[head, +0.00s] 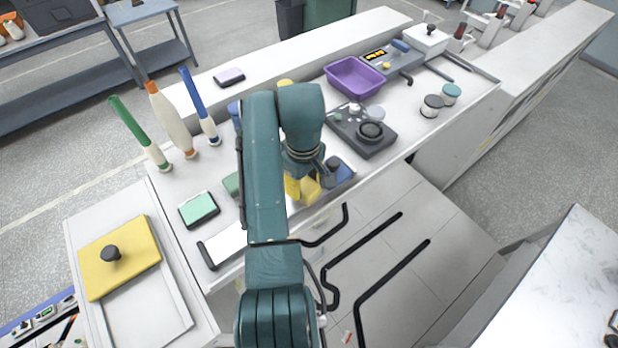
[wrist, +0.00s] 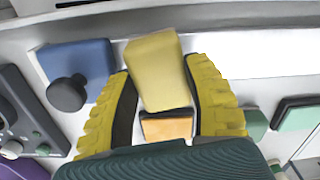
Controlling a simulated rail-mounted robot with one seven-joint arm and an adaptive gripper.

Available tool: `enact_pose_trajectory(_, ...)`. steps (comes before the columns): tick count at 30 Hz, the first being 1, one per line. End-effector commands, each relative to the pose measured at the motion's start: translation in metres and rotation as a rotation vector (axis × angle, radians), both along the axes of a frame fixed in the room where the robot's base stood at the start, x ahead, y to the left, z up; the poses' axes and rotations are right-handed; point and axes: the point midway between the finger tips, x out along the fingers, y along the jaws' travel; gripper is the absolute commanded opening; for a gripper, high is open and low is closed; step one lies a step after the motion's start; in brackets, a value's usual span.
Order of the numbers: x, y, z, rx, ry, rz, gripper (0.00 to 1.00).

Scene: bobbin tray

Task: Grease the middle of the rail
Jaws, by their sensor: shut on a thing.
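My gripper (wrist: 161,72) has yellow fingers with dark inner pads. It is shut on a pale yellow block (wrist: 158,60), with an orange piece (wrist: 168,128) showing behind it between the fingers. In the head view the yellow block (head: 311,188) shows beside my arm near the worktop's front edge, and my arm hides part of the gripper. A pale strip (wrist: 245,58) runs past the block in the wrist view. I cannot tell whether it is the rail, or whether the block touches it.
A blue pad with a dark knob (wrist: 90,65) is close beside the gripper. A black device with a dial (head: 365,130), a purple bin (head: 354,88) and a mint-topped pad (head: 199,209) stand on the worktop. Bottle-like tools (head: 172,118) stand at the left.

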Motion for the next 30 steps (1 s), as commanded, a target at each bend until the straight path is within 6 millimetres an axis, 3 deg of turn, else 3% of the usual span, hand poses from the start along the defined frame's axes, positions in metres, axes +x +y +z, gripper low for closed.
enact_pose_trajectory(30, -0.044, 0.059, -0.001, 0.0, 0.0, 0.002, 0.23)
